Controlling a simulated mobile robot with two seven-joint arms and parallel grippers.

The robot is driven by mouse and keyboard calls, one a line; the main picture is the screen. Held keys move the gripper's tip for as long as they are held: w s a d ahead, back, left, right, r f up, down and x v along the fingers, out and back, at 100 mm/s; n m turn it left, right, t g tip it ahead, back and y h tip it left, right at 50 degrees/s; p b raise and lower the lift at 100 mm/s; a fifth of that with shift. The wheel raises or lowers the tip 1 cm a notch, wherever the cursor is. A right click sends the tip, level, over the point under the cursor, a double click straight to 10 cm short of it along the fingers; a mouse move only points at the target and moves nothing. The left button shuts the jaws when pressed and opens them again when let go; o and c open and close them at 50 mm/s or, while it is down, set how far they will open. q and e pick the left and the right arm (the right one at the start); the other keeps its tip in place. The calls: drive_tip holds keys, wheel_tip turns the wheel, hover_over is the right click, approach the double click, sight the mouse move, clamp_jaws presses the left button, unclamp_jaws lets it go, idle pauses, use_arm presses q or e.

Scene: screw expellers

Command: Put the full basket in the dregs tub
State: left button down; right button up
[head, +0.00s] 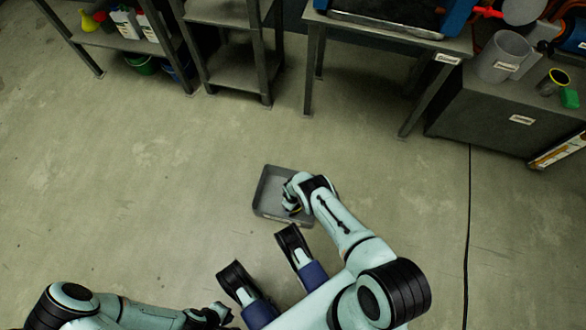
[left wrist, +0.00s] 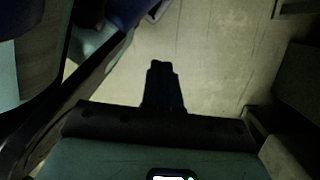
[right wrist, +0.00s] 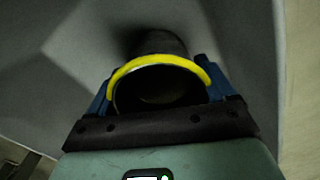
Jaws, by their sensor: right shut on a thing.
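My right gripper (right wrist: 158,95) is shut on a dark round basket (right wrist: 160,45) with a yellow rim (right wrist: 160,62). The rim faces the right wrist camera, and the basket's inside is too dark to tell what it holds. In the head view my right gripper (head: 296,200) reaches into a grey open tub (head: 270,180), hiding most of the basket. Grey tub walls (right wrist: 60,75) surround the basket in the right wrist view. I cannot tell whether it touches the tub's bottom. My left gripper (left wrist: 163,85) has its fingers together and empty, low at the left in the head view (head: 222,312).
Another dark cup with a yellow rim (head: 553,82), a grey container (head: 502,56) and a green object (head: 569,97) stand on a cabinet (head: 500,112) at the right. A table (head: 440,45) and shelves (head: 235,65) line the back.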

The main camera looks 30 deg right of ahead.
drive_tip(key=shift+f, duration=0.2)
drive_tip(key=o, duration=0.9)
drive_tip(key=shift+o, duration=0.2)
drive_tip(key=shift+r, duration=0.2)
wheel_tip(320, 180, up, 12)
drive_tip(key=p, duration=0.6)
use_arm(q)
drive_tip(key=w+d+r+t, duration=0.1)
drive_tip(key=w+r+t, duration=0.3)
drive_tip(key=w+r, duration=0.4)
drive_tip(key=w, duration=0.3)
drive_tip(key=shift+w+d+m, duration=0.25)
drive_tip(key=shift+m, duration=0.15)
use_arm(e)
drive_tip(key=s+a+r+m+t+y, duration=0.1)
drive_tip(key=s+r+m, duration=0.3)
drive_tip(key=r, duration=0.6)
drive_tip(key=s+a+r+m+t, duration=0.1)
drive_tip(key=s+a+r+m, duration=0.2)
drive_tip(key=s+r, duration=0.6)
drive_tip(key=shift+a+r+m+t+y, duration=0.35)
drive_tip(key=shift+r+m+t+y, duration=0.05)
drive_tip(key=shift+m, duration=0.5)
